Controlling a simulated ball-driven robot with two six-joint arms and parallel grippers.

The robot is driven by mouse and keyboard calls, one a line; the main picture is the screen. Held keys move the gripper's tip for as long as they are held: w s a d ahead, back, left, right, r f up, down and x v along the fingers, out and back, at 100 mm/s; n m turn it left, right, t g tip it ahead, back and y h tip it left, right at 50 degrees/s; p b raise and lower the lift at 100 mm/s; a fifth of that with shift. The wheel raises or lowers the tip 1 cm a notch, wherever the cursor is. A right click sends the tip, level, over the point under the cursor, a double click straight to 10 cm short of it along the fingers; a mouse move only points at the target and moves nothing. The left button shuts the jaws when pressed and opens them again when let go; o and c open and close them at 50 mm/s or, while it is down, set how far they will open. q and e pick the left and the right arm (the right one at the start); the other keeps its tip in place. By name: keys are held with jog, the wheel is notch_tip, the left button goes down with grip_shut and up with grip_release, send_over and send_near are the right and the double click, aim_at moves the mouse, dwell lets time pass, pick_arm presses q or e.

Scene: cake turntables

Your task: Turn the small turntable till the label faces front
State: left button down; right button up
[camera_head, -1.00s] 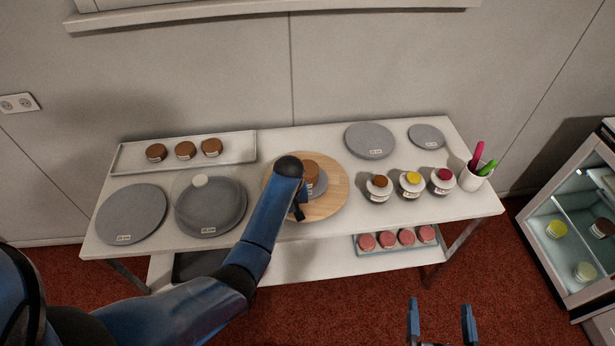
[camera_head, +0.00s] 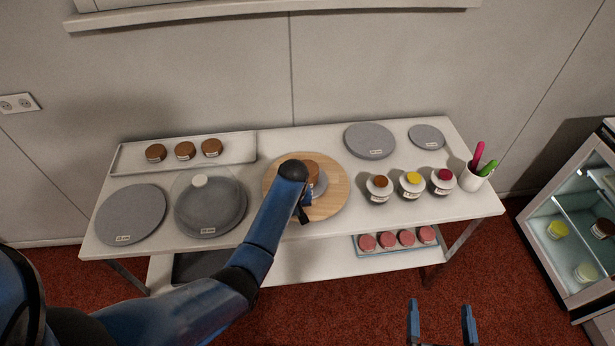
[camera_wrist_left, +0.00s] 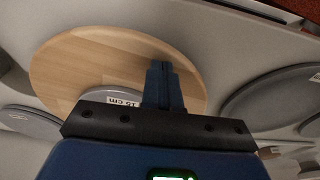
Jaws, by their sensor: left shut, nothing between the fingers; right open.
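In the left wrist view the wooden top (camera_wrist_left: 75,65) is wide and bare, and a white label reading 15 cm (camera_wrist_left: 122,100) shows on the grey disc's edge, partly hidden by my gripper. My left gripper (camera_head: 305,217) is shut and empty over the turntable's front part; its fingers also show in the wrist view (camera_wrist_left: 162,75). I cannot tell whether they touch the wood. My right gripper (camera_head: 441,308) is open and empty, in front of the table.
A domed grey stand (camera_head: 208,225) and a grey disc (camera_head: 132,212) are left of the turntable. Several jars (camera_head: 411,184) and a cup of tools (camera_head: 470,181) stand to the right. Grey discs (camera_head: 370,141) and a tray of cakes (camera_head: 238,150) are at the back.

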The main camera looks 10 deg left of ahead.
pick_arm(q)
jog(key=shift+d, duration=0.15)
jog(key=shift+d, duration=0.4)
jog(key=shift+r+p, duration=1.4)
notch_tip(320, 180, up, 6)
jog(key=p, duration=0.5)
jog(key=shift+p, duration=0.3)
